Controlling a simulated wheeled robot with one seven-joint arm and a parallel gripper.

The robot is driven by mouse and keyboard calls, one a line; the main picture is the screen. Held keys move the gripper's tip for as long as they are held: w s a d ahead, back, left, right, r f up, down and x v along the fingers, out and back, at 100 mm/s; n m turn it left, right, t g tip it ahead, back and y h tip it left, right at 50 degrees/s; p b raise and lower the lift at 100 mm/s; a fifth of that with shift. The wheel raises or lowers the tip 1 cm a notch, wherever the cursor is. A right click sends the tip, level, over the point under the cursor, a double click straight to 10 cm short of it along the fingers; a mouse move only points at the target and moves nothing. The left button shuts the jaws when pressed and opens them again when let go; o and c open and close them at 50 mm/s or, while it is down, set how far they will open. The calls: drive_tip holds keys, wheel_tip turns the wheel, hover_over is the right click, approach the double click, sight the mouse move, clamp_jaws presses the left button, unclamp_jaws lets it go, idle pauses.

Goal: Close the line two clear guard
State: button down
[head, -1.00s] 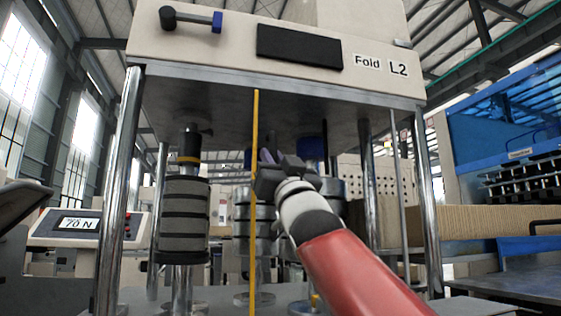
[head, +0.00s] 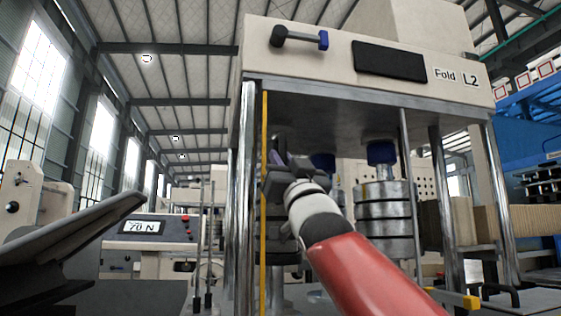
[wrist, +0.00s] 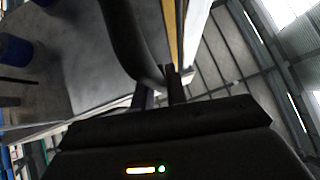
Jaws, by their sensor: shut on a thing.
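The line two clear guard shows mainly by its upright yellow edge strip (head: 264,215), on the machine labelled Fold L2 (head: 390,60). The strip stands close beside the chrome posts at the machine's left front. The clear pane itself is hard to make out. My gripper (head: 277,158) is at the strip's upper part, just right of it. In the wrist view my gripper (wrist: 158,97) is shut at the end of a dark curved handle (wrist: 122,38), beside the yellow strip (wrist: 170,30). The exact grip contact is dark and partly hidden.
Metal roller stacks (head: 384,215) stand inside the machine, right of my arm. A console reading 70 N (head: 143,228) and a dark slanted panel (head: 70,240) are at the left. Brown corrugated stock (head: 455,220) and blue equipment (head: 525,125) are at the right.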

drive_tip(key=shift+s+a, duration=0.1)
drive_tip(key=shift+a, duration=0.05)
drive_tip(key=c, duration=1.4)
unclamp_jaws()
drive_tip(key=shift+a, duration=0.1)
drive_tip(key=b+v, duration=0.4)
drive_tip(key=v, duration=0.3)
drive_tip(key=shift+s+f, duration=0.25)
drive_tip(key=shift+f, duration=0.05)
